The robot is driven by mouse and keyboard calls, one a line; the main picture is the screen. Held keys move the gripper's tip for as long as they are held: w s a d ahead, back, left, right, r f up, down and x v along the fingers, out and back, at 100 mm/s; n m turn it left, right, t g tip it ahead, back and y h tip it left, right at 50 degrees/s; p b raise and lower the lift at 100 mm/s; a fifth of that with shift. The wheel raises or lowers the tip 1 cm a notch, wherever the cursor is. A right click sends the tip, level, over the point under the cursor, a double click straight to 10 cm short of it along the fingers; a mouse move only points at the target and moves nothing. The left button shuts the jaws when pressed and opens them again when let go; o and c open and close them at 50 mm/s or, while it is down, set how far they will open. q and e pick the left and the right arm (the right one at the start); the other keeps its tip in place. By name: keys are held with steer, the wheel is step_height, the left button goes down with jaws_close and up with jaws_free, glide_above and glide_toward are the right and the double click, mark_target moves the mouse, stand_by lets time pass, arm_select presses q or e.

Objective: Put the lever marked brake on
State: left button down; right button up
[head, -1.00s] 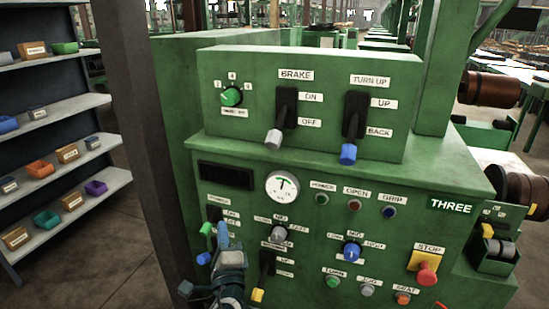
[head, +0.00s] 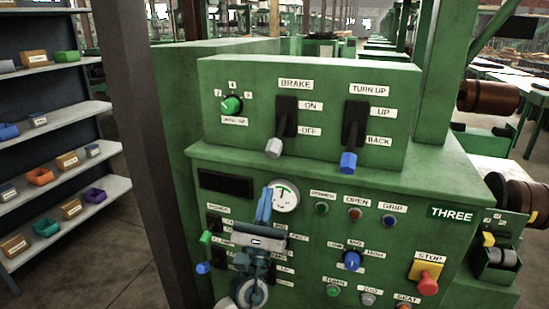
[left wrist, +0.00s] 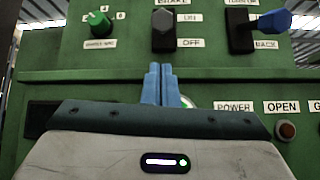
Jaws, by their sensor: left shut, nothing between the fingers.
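The brake lever (head: 274,147) has a grey knob and a black slot plate. It stands on the upper green box under the BRAKE label (head: 296,84), its knob down by the OFF label (head: 310,131). In the left wrist view its grey knob (left wrist: 163,24) shows near the top centre. My left gripper (head: 265,204) is shut and empty, its blue fingers pointing up, below the brake lever and in front of the gauge. In the left wrist view its fingertips (left wrist: 161,70) are close together below the lever, apart from it. My right gripper is not in view.
The blue-knobbed TURN UP lever (head: 348,162) stands to the right, down by BACK. A green selector knob (head: 231,104) is to the left. Buttons and a red STOP button (head: 428,286) cover the lower panel. A shelf (head: 55,150) stands at far left.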

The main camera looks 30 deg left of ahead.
mark_target(275, 157)
arm_select(q)
steer(key=shift+r, duration=0.1)
steer(key=p+x, duration=0.5)
steer(key=x, duration=0.3)
steer(key=shift+w+a+r+p, duration=0.1)
steer(key=shift+w+r+p, duration=0.1)
steer(key=shift+r+p, duration=0.15)
steer(key=shift+w+a+r, duration=0.1)
steer(key=shift+w+r, duration=0.25)
steer(key=shift+w, duration=0.05)
steer(key=shift+w+p, duration=0.1)
steer(key=shift+p, duration=0.2)
